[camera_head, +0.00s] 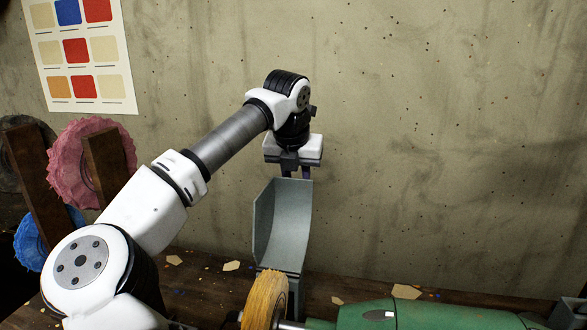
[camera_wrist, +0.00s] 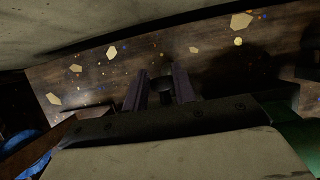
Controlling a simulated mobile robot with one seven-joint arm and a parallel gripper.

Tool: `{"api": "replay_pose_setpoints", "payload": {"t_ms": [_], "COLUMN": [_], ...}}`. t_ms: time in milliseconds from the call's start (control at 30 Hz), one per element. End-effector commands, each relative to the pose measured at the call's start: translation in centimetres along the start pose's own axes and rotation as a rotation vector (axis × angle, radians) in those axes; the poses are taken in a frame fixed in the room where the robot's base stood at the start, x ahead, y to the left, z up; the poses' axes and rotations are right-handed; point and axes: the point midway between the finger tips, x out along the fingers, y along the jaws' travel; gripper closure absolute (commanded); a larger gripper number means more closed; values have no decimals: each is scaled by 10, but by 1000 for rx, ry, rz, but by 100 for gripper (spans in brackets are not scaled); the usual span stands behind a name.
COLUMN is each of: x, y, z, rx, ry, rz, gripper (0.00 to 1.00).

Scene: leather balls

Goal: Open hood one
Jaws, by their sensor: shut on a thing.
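A grey metal hood (camera_head: 283,222) stands upright above and behind a yellow buffing wheel (camera_head: 264,300), on a grey bracket. Its curved hollow inner side shows in the head view, and the wheel's front is uncovered. My gripper (camera_head: 296,172) points down at the hood's top edge and is shut on it. The exact contact is hard to see. In the wrist view, my gripper's two dark fingers (camera_wrist: 160,90) have a small dark piece between them, too dim to make out. Only one hood is in view, and I see no number on it.
The green machine body (camera_head: 400,313) lies right of the wheel. Pink (camera_head: 75,165) and blue (camera_head: 30,243) wheels stand by wooden boards at the left. Pale scraps (camera_head: 232,266) lie on the wooden bench. A concrete wall (camera_head: 430,130) rises close behind.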

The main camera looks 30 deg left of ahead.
Motion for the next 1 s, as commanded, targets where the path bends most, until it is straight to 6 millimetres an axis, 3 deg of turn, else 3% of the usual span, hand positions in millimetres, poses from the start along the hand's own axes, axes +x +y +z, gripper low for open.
{"api": "replay_pose_setpoints", "payload": {"t_ms": [300, 567, 933, 1000], "x": [25, 35, 36, 35], "y": [0, 0, 3, 4], "z": [1, -3, -6, -6], "rx": [-1, -1, -5, -6], "ry": [93, 135, 141, 140], "rz": [-1, -2, 1, 1], "gripper": [100, 100, 53, 51]}}
